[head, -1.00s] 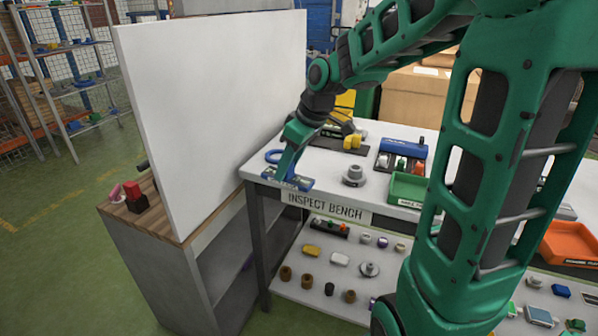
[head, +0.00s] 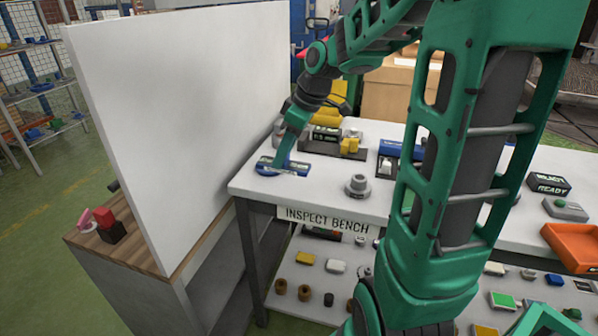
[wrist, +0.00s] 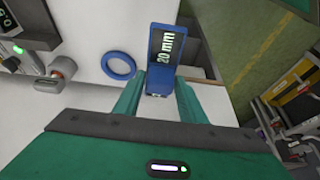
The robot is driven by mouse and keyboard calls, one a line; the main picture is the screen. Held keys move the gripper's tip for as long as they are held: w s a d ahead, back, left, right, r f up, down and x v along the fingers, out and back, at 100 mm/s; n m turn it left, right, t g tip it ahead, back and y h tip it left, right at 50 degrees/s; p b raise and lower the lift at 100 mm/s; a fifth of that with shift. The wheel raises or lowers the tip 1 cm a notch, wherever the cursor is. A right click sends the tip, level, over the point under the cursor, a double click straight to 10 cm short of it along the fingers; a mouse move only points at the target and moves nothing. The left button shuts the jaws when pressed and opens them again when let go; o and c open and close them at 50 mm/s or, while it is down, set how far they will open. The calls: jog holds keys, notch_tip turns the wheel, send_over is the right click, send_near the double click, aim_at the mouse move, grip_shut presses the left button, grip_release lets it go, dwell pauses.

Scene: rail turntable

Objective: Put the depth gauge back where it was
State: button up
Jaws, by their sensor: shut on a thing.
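The depth gauge, a flat blue piece with a dark face reading "20 mm" (wrist: 166,48), is between my fingers in the wrist view. It also shows as a blue strip (head: 268,167) at the near left corner of the inspect bench (head: 322,178) in the head view. My gripper (wrist: 158,88) is shut on its near end; in the head view my gripper (head: 284,162) points down at that corner. I cannot tell whether the gauge touches the bench top. A blue ring (wrist: 118,66) lies on the bench, just left of the gauge in the wrist view.
A tall white panel (head: 175,120) stands close left of the bench. A grey round part (head: 357,186), a dark stand with yellow pieces (head: 349,147), a blue case (head: 398,149), a READY box (head: 551,184) and an orange tray (head: 574,246) are on the bench.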

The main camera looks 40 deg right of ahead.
jog(key=d+f, duration=0.1)
jog(key=d, duration=0.1)
jog(key=d+f, duration=0.2)
jog(key=w+d+f, duration=0.1)
jog(key=d, duration=0.1)
jog(key=shift+d+f, duration=0.15)
jog(key=shift+d, duration=0.25)
jog(key=shift+f, duration=1.95)
jog(key=o, duration=1)
jog(key=shift+f, duration=0.1)
jog(key=shift+c, duration=0.2)
jog(key=v, duration=1.1)
jog(key=s+a+f+m+g+h, duration=0.1)
jog(key=s+a+f+m, duration=0.1)
jog(key=s+m, duration=0.5)
jog(key=s+a+f+m+g+h, duration=0.1)
jog(key=s+m, duration=0.6)
jog(key=s, duration=1.1)
notch_tip(320, 180, down, 3)
jog(key=a+g, duration=0.1)
jog(key=a, duration=0.1)
jog(key=shift+s+a+g+h, duration=0.15)
jog(key=shift+a+g+h, duration=0.1)
jog(key=shift+g+h, duration=0.05)
